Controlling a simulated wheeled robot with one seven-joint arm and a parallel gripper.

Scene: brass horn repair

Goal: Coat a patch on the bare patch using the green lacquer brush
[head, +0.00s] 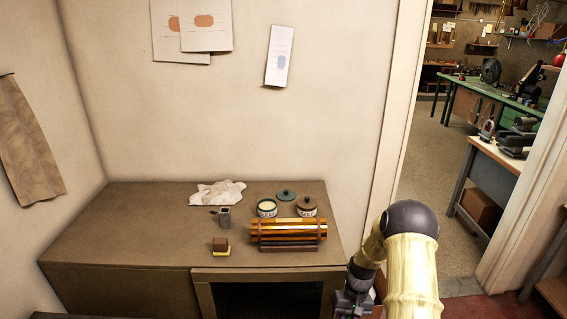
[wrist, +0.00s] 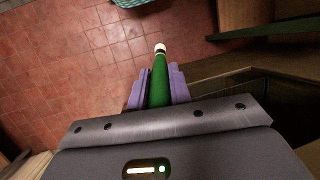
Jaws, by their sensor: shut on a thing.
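My gripper (wrist: 159,72) has purple fingers shut on the green lacquer brush (wrist: 159,86). Its green handle lies between the fingers and ends in a pale tip pointing away, over red floor tiles in the wrist view. In the head view my gripper is low, right of the cabinet's front edge, and the brush cannot be made out there. A shiny brass tube (head: 288,230) lies across a dark cradle (head: 288,247) on the cabinet top, apart from my gripper. I cannot make out the bare patch on it. An open jar with pale contents (head: 267,208) stands behind the tube.
The cabinet top (head: 130,225) also holds a brown-lidded jar (head: 307,207), a loose green lid (head: 286,195), a white cloth (head: 218,192), a small grey holder (head: 224,218) and a brown-and-yellow block (head: 220,246). Its left part is clear. A doorway opens at right.

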